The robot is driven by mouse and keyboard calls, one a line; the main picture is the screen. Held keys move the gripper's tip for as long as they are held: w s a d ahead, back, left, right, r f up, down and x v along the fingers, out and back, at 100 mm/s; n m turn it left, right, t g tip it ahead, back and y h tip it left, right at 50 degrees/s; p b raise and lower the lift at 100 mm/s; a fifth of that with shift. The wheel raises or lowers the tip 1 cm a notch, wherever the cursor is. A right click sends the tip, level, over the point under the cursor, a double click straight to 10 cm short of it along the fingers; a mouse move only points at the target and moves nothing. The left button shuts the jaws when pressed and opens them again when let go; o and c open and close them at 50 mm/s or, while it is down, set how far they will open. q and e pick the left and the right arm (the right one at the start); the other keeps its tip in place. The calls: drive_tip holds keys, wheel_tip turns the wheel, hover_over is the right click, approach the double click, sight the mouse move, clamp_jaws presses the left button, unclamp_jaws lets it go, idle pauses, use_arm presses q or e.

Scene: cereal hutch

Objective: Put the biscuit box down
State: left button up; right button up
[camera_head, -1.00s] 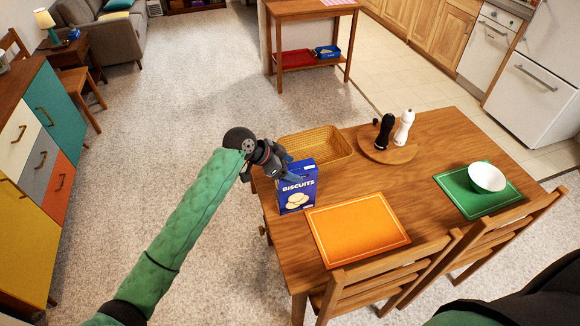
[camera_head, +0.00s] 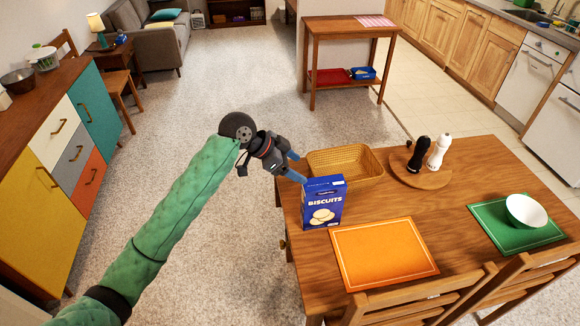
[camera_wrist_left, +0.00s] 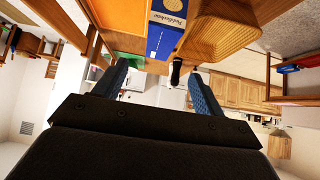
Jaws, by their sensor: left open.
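The blue biscuit box (camera_head: 322,203) stands upright on the wooden table (camera_head: 460,190), behind the orange placemat (camera_head: 384,252) and in front of the wicker basket. My left gripper (camera_head: 298,168) is open and empty, just left of and behind the box's upper part, apart from it as far as I can tell. In the left wrist view the box (camera_wrist_left: 164,32) shows upside down beyond the two spread blue fingers (camera_wrist_left: 160,92), with nothing between them. My right gripper is not in view.
The wicker basket (camera_head: 345,178) sits close behind the box. A round board (camera_head: 421,178) holds a black mill and a white mill. A green placemat (camera_head: 500,236) bears a white bowl (camera_head: 526,211). Chairs stand at the table's front edge. Open carpet lies left.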

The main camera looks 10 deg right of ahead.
use_arm(q)
drive_tip(key=shift+v, duration=0.9)
drive_tip(key=s+a+f+n+t+y, duration=0.1)
drive_tip(key=s+a+f+n, duration=0.3)
drive_tip(key=f, duration=1.1)
drive_tip(key=s+a+f+n+t+y, duration=0.2)
drive_tip(key=a+f+n, duration=0.35)
drive_tip(key=f, duration=0.85)
drive_tip(key=s+a+f+n+t+y, duration=0.1)
drive_tip(key=s+a+f+n, duration=0.35)
drive_tip(key=f, duration=1.05)
drive_tip(key=s+a+f+g+y, duration=0.1)
drive_tip(key=s+a+f, duration=0.3)
drive_tip(key=s+f, duration=0.4)
drive_tip(key=s+a+f+n+y, duration=0.1)
drive_tip(key=s+a+f+y, duration=0.1)
drive_tip(key=s+a+f, duration=0.3)
drive_tip(key=s+a+f+g+y, duration=0.1)
drive_tip(key=s+a+f, duration=0.4)
drive_tip(key=s+f, duration=0.7)
drive_tip(key=s, duration=0.3)
drive_tip(key=shift+s+a+f+g+y, duration=0.2)
drive_tip(key=shift+f+g+y, duration=0.1)
drive_tip(key=shift+f, duration=0.1)
